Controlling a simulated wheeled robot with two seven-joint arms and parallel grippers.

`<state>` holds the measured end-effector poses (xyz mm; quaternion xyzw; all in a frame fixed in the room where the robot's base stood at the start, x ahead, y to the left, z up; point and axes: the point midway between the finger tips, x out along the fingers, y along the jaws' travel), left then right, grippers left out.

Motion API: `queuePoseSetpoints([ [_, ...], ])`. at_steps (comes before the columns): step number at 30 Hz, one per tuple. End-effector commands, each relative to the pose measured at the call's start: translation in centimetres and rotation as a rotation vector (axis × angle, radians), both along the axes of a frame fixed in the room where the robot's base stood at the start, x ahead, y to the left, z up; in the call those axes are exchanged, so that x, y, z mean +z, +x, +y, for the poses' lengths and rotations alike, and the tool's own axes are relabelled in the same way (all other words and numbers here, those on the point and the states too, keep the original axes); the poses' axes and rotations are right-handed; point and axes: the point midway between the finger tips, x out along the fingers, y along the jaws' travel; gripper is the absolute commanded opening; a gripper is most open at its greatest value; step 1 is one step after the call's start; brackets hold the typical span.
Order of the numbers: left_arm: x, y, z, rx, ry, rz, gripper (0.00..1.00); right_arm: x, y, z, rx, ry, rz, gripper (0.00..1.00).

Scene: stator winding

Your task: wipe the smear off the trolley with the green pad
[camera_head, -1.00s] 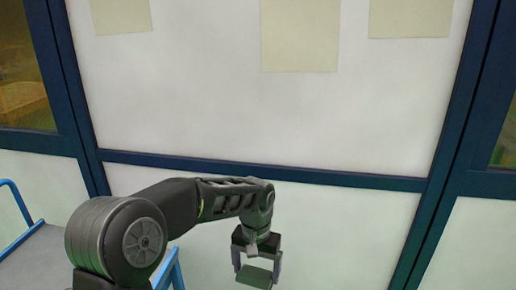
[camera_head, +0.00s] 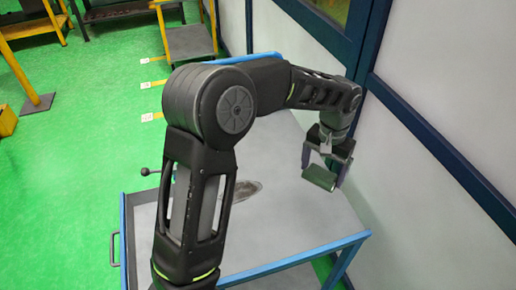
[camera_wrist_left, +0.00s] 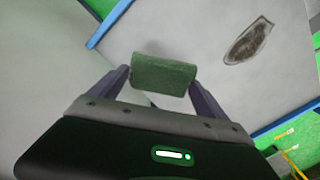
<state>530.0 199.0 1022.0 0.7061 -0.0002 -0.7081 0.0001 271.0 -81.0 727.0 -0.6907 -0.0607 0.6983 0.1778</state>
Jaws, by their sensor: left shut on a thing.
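The green pad (camera_head: 319,178) is held between the fingers of my left gripper (camera_head: 325,172), above the right part of the trolley (camera_head: 290,225). In the left wrist view the green pad (camera_wrist_left: 163,75) sits between the two fingertips of the left gripper (camera_wrist_left: 163,82), with the trolley's grey top below. The dark smear (camera_head: 243,190) lies on the trolley top, left of the pad and partly beside my left arm. It also shows whole in the left wrist view as a dark oval smear (camera_wrist_left: 248,41), apart from the pad. My right gripper is not in view.
The trolley has a blue rim (camera_head: 300,262) and a small black-knobbed lever (camera_head: 146,172) at its left. A wall with blue frames (camera_head: 420,135) stands close to the right of the gripper. Green floor (camera_head: 70,200) is clear at left; a yellow-legged table (camera_head: 190,42) stands behind.

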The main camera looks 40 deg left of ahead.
Motion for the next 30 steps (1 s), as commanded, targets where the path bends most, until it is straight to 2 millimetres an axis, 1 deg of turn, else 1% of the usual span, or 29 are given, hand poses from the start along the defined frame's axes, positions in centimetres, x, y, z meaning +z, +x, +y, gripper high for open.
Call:
queuePoseSetpoints([
  [11,0.0,0.0,0.0,0.0,0.0,0.0,0.54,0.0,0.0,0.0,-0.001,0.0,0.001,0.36],
  [13,-0.2,0.0,0.3,0.006,0.0,0.0,0.54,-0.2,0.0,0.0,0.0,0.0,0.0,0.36],
  [15,-0.7,0.0,1.1,0.02,-0.002,0.0,0.54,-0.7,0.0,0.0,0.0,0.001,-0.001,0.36],
  [17,-1.4,0.1,2.4,0.043,-0.003,0.001,0.54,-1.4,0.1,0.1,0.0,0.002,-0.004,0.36],
  [20,-2.8,-0.1,5.5,0.095,-0.007,0.002,0.54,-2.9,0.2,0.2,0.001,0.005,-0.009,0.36],
  [24,-5.0,-0.7,11.1,0.188,-0.007,0.0,0.54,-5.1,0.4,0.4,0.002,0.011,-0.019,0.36],
  [27,-6.0,-1.5,14.5,0.246,-0.004,0.0,0.54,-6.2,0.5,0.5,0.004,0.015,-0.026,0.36],
  [30,-6.6,-2.2,16.8,0.283,-0.001,0.001,0.54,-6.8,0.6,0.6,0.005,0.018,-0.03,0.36],
])
